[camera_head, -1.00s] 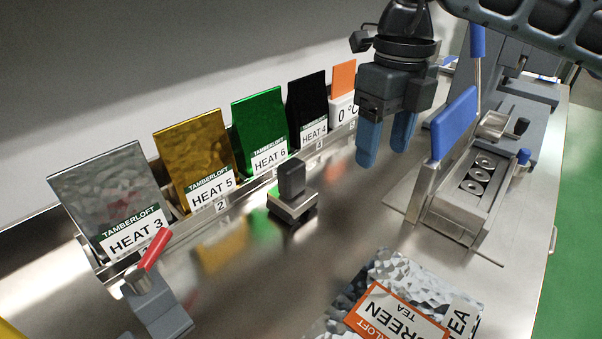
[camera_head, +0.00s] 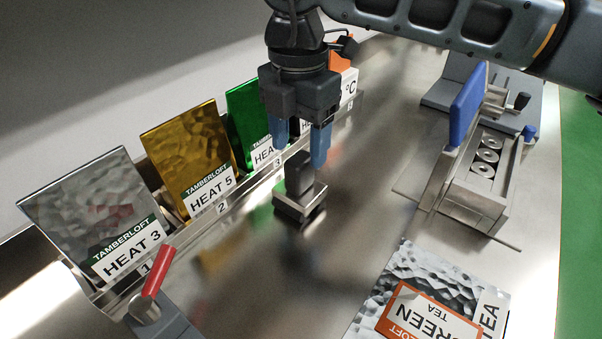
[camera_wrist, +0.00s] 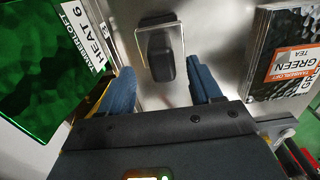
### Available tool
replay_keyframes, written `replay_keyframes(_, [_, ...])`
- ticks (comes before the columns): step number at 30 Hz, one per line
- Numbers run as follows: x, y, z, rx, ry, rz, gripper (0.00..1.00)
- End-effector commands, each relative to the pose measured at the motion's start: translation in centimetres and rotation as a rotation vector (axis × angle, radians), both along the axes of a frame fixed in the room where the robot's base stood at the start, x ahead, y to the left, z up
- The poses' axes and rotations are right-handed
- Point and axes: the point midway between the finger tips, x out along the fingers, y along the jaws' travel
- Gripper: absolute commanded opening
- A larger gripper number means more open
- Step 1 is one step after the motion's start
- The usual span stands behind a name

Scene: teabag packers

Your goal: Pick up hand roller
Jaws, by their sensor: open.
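A red-handled tool with a metal cylinder (camera_head: 158,272) rests on a grey block at the lower left of the head view; it looks like the hand roller, though I cannot be sure. A black-handled block on a flat metal base (camera_head: 299,180) stands upright on the steel bench near the middle. My gripper (camera_head: 301,148) is open and points down at this black handle, with one blue finger on each side of it in the picture. In the wrist view the black handle (camera_wrist: 161,60) lies between the finger tips (camera_wrist: 160,70). I see no contact. The red-handled tool is outside the wrist view.
A rack along the wall holds several pouches, among them silver (camera_head: 85,205), gold (camera_head: 190,150) and green (camera_head: 246,115). A silver tea pack (camera_head: 405,258) lies at the front right. A blue-handled metal device (camera_head: 470,180) stands at right.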

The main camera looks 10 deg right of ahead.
Motion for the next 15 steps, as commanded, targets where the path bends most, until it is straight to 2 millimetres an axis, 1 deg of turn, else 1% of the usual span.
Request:
replay_keyframes(5, [-0.2,-0.1,-1.9,-0.001,0.004,0.000,0.64])
replay_keyframes(10, [-0.3,-0.1,-4.4,0.000,0.003,0.001,0.64])
replay_keyframes(12, [-0.3,-0.1,-5.0,0.000,0.001,0.002,0.64])
replay_keyframes(15, [-0.2,-0.1,-5.4,-0.001,0.001,0.002,0.64])
